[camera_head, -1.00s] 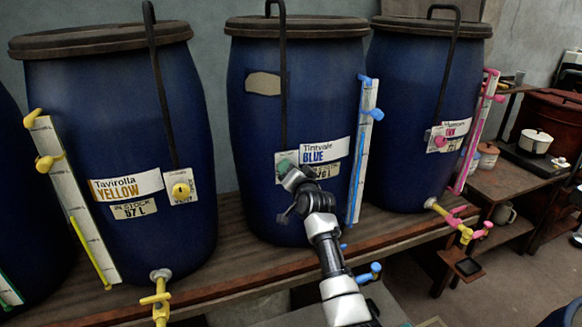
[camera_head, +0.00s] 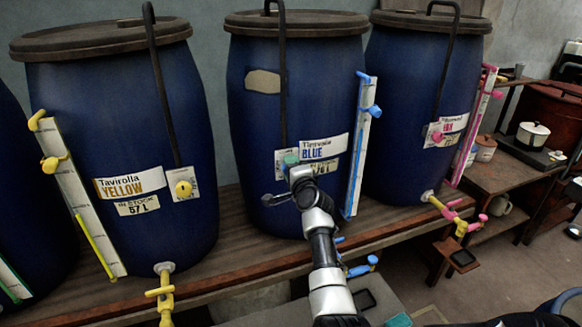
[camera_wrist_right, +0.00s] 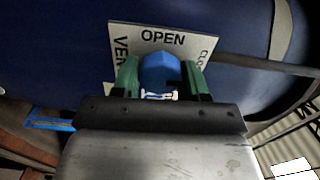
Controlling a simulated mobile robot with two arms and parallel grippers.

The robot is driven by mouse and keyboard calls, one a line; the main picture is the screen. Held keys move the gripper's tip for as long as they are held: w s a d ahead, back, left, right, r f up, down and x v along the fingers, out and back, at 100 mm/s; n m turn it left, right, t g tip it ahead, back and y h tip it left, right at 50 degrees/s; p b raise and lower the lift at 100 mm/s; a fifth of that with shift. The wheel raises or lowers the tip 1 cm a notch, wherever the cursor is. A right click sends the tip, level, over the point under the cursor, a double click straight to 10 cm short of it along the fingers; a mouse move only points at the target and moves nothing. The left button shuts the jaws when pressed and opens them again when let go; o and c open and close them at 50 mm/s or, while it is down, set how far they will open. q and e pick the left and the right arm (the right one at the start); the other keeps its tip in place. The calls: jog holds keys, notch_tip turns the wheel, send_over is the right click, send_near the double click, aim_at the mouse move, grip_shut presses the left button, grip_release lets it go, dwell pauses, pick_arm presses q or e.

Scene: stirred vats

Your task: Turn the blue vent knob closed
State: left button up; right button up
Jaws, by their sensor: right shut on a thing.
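The blue vent knob (camera_wrist_right: 160,70) shows in the wrist view in front of a white plate (camera_wrist_right: 117,40) lettered "OPEN", "VEN" and "CLO". The rest of the lettering is cut off or hidden. My right gripper (camera_wrist_right: 161,76) has one green finger on each side of the knob and is shut on it. In the head view the right gripper (camera_head: 290,160) reaches the plate (camera_head: 279,168) on the middle vat (camera_head: 250,125), labelled "BLUE", and hides the knob. My left gripper is in neither view.
A yellow-labelled vat (camera_head: 110,110) stands left and a pink-labelled vat (camera_head: 415,80) right. A dark upright rod (camera_head: 283,90) runs above the gripper. A blue gauge strip (camera_head: 357,150) is to its right and a blue tap (camera_head: 363,266) lower down. A wooden shelf (camera_head: 240,250) carries the vats.

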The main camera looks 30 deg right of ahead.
jog(key=shift+m, duration=0.4)
jog(key=o, duration=0.9)
jog(key=shift+s, duration=0.1)
jog(key=b+v, duration=0.1)
jog(key=v, duration=0.9)
jog(key=shift+s, duration=0.3)
jog(key=shift+f, duration=0.1)
